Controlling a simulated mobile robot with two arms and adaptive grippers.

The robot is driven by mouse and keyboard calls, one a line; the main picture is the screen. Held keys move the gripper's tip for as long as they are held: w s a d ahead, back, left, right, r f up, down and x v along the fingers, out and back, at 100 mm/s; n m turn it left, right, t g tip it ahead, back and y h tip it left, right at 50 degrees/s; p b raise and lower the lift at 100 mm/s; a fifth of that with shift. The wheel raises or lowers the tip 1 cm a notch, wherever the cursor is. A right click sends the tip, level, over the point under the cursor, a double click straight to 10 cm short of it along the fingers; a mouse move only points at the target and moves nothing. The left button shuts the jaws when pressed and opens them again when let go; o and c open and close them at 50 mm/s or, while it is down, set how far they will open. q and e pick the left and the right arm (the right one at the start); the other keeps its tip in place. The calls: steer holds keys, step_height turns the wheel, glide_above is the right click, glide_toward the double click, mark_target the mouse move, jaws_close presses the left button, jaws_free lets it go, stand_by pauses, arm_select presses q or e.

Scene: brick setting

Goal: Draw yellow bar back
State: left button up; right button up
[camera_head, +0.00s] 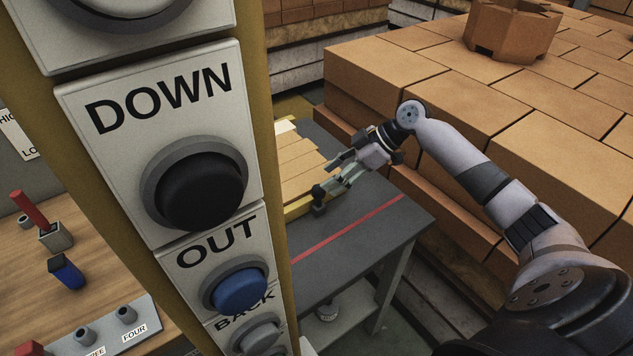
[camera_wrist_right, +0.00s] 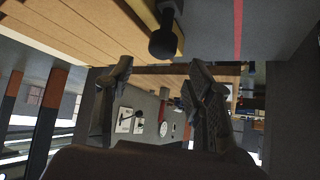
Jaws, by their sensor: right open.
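The yellow bar (camera_head: 299,208) lies along the edge of the bricks on the dark grey table, partly hidden by the button panel in the head view. It also shows at the top of the right wrist view (camera_wrist_right: 143,12). A black knob (camera_wrist_right: 165,40) stands on its end; it also shows in the head view (camera_head: 318,204). My right gripper (camera_head: 330,178) is open and empty, close to the knob. In the right wrist view its two fingers (camera_wrist_right: 158,72) are spread below the knob, not around it. My left gripper is not in view.
The dark table (camera_head: 345,265) has a red line (camera_head: 352,225) and clear space in front of the bar. A large brick stack (camera_head: 410,85) stands behind my right arm. A yellow-framed button panel (camera_head: 160,140) with DOWN and OUT buttons blocks the near left.

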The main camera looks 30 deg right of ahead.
mark_target(317, 187)
steer(key=x, duration=0.4)
steer(key=shift+w+a+f+p, duration=0.1)
steer(key=shift+a+p, duration=0.05)
steer(key=shift+p, duration=0.25)
steer(key=shift+w+a+f, duration=0.15)
steer(key=shift+a+f, duration=0.1)
steer(key=shift+f, duration=0.05)
steer(key=shift+w+a+f, duration=0.1)
steer(key=shift+f, duration=0.2)
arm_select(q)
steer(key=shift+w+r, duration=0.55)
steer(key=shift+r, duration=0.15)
arm_select(e)
jaws_close()
